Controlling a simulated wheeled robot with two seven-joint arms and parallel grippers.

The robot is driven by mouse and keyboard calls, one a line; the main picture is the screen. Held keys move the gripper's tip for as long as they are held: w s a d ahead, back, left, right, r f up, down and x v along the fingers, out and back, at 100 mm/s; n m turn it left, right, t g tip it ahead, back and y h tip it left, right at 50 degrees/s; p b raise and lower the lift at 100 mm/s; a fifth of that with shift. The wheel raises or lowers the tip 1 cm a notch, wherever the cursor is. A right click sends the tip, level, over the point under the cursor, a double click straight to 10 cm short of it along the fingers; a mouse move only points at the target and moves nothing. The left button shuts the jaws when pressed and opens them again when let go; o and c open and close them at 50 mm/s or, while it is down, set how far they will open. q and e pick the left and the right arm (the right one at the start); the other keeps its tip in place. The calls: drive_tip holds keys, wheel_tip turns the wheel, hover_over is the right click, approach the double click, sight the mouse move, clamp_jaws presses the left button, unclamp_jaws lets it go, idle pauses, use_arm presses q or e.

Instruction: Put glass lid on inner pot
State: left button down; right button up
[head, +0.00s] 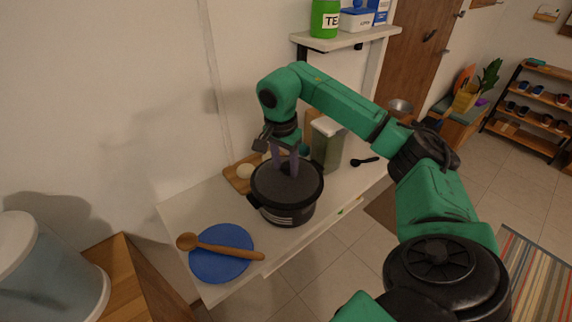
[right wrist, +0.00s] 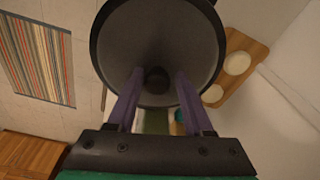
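The black inner pot (head: 287,212) stands on the white counter. The round dark glass lid (head: 305,183) lies over its mouth and looks level. The lid also fills the upper middle of the right wrist view (right wrist: 160,35), with its dark knob (right wrist: 156,80). My right gripper (head: 285,172) points down at the lid from above. Its two purple fingers (right wrist: 156,88) stand apart on either side of the knob, with a gap showing on each side. The inside of the pot is hidden. My left gripper is not in view.
A blue plate (head: 212,267) with a wooden spoon (head: 222,248) lies left of the pot. A wooden board (head: 233,178) with a pale round item (head: 245,171) is behind it. A clear container (head: 327,147) stands close behind on the right. A shelf (head: 345,40) hangs above.

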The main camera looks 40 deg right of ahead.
sight(287, 163)
drive_tip(key=shift+s+f, duration=0.1)
drive_tip(key=shift+f, duration=0.35)
drive_tip(key=shift+r, duration=0.1)
drive_tip(key=shift+r, duration=0.3)
wheel_tip(287, 163, up, 4)
drive_tip(key=shift+d+f+b, duration=0.1)
drive_tip(key=shift+f+b, duration=0.15)
drive_tip(key=shift+b, duration=0.15)
wheel_tip(287, 163, up, 8)
drive_tip(key=a+p, duration=0.1)
drive_tip(key=p, duration=0.3)
drive_tip(key=shift+s+a, duration=0.1)
